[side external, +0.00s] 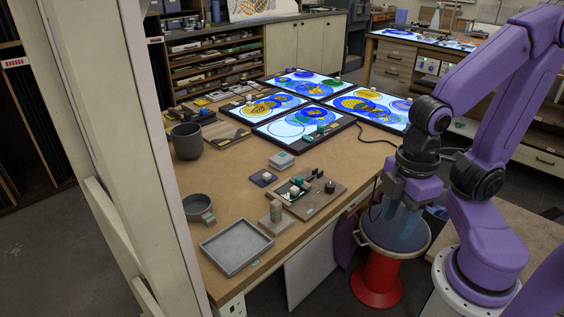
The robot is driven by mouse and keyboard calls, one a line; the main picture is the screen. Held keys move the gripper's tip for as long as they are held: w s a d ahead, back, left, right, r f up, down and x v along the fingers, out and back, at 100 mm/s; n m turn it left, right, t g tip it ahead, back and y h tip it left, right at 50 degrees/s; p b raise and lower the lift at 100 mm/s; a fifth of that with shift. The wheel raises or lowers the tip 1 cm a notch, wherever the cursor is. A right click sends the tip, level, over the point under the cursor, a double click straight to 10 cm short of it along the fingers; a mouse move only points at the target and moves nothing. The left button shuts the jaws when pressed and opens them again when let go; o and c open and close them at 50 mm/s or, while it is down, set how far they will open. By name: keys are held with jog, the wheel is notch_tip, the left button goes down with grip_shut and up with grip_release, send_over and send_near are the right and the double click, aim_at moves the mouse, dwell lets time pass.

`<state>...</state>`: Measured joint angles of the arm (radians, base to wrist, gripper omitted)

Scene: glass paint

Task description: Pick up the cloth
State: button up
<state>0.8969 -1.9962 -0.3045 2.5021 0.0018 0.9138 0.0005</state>
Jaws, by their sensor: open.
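I cannot tell for certain which thing is the cloth. A small pale grey-green folded-looking pad (281,160) lies on the wooden table (235,205), behind a board of small items. A dark purple, limp-looking thing (346,241) shows below the table's right edge, beside the red stool; it is partly hidden. My gripper (403,222) points down over the stool, to the right of the table and apart from both of these. It is open, and I see nothing held in it. Its fingertips are small and hard to make out.
A grey tray (237,247), a round grey dish (198,209) and a dark cup (186,141) stand on the table's left side. A board (325,203) holds several small items. Lit glass panels (300,127) fill the back. The red stool (377,280) stands below my gripper.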

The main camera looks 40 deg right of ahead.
dwell(0.3)
jog(key=o, duration=1)
jog(key=shift+c, duration=0.2)
jog(key=w+a+r+m, duration=0.1)
jog(key=w+a+m, duration=0.15)
jog(key=w, duration=0.25)
jog(key=w+a+r+m+h, duration=0.1)
jog(key=w+m, duration=0.2)
jog(key=w, duration=0.2)
jog(key=w+a+r+m, duration=0.1)
jog(key=w+a+m, duration=0.1)
jog(key=w, duration=0.3)
jog(key=w+m+t+h, duration=0.1)
jog(key=w+m+h, duration=0.1)
jog(key=w+m, duration=1.25)
jog(key=m+g+h, duration=0.1)
jog(key=m+h, duration=0.1)
jog(key=m, duration=0.7)
send_near(278, 159)
jog(key=x, duration=0.9)
jog(key=shift+s+f, duration=0.1)
jog(key=shift+f, duration=0.05)
